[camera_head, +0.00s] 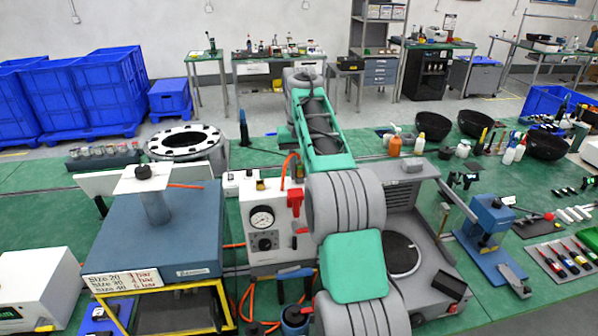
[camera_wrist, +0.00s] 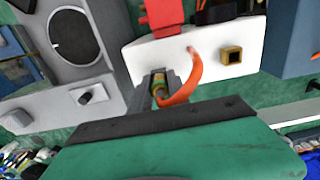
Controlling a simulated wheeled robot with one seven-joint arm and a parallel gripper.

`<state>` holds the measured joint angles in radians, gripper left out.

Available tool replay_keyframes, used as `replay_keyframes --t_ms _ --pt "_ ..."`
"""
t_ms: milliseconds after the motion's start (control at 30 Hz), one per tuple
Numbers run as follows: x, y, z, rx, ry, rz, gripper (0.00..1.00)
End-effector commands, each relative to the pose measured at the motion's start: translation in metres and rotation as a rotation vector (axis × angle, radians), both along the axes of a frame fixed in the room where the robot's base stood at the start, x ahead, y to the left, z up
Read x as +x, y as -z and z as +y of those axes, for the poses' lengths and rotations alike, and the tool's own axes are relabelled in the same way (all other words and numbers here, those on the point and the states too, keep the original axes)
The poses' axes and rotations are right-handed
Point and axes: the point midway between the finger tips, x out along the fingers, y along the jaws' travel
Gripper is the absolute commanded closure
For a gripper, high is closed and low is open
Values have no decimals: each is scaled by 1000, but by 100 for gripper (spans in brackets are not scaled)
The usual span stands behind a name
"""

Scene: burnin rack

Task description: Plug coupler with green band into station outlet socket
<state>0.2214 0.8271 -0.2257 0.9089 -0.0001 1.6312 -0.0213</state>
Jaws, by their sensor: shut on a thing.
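My gripper (camera_wrist: 160,82) is shut on a small coupler (camera_wrist: 160,92) with a brass body and a greenish band, seen between the fingers in the wrist view. An orange hose (camera_wrist: 188,82) curves away from it. In the head view my gripper (camera_head: 299,172) is small, at the back right of the white station box (camera_head: 283,212). A square brass socket (camera_wrist: 230,56) with a dark opening sits on this box, to the right of the coupler in the wrist view. It also shows in the head view (camera_head: 260,185). The coupler appears apart from the socket; its lower end is hidden.
A red valve handle (camera_head: 295,198) and a pressure gauge (camera_head: 262,218) are on the box front. A blue press-like unit (camera_head: 165,240) stands left, a grey machine (camera_head: 405,225) right, partly behind my arm. Orange hose also lies below the box. Green bench shows behind it.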

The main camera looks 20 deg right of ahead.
Motion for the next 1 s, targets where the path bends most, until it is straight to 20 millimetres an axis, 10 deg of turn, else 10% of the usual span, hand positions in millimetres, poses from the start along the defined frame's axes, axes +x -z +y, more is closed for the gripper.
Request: replay_keyframes --t_ms 733,767,1000 --pt "0 0 0 0 0 0 100" --pt "0 0 0 0 0 0 78" --pt "0 0 0 0 0 0 58"
